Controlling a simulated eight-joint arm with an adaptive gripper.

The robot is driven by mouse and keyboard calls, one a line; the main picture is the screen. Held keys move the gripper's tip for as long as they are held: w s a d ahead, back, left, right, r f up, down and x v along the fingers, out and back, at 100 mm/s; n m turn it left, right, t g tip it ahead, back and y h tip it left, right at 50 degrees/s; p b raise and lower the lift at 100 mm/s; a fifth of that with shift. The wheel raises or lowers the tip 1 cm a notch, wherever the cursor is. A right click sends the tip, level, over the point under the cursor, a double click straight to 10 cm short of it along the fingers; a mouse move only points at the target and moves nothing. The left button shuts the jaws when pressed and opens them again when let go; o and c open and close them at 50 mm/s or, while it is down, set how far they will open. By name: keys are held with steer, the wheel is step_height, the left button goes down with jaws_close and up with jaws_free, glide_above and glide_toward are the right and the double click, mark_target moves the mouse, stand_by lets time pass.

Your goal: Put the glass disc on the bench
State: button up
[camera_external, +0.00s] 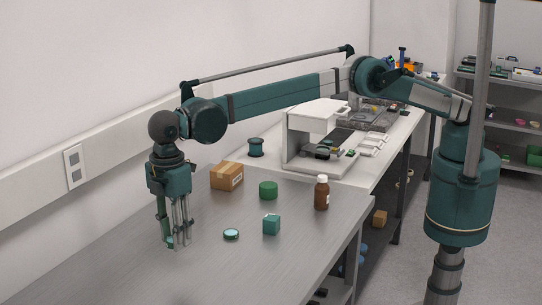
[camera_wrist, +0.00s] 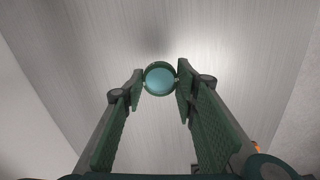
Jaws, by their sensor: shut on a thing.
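The glass disc (camera_wrist: 160,80), pale blue with a dark green rim, sits between the two fingertips of my gripper (camera_wrist: 159,82) in the wrist view. My gripper is shut on it, with a fingertip at each side of the rim. In the external view my gripper (camera_external: 179,243) points straight down over the left part of the grey metal bench (camera_external: 150,278). The held disc is hard to make out there. I cannot tell whether it touches the bench top, which also shows in the wrist view (camera_wrist: 90,55).
A small round green-rimmed piece with a pale top (camera_external: 231,234) lies right of my gripper. A white instrument (camera_external: 316,118) stands behind. The near bench is clear.

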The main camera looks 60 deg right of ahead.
steer(key=shift+f, duration=0.15)
glide_above(179, 276)
steer(key=shift+w+f, duration=0.1)
steer(key=shift+f, duration=2.9)
steer(key=shift+f, duration=1.85)
steer(key=shift+f, duration=0.1)
steer(key=o, duration=0.8)
steer(key=shift+o, duration=0.4)
step_height(179, 276, up, 12)
steer(key=shift+r, duration=0.15)
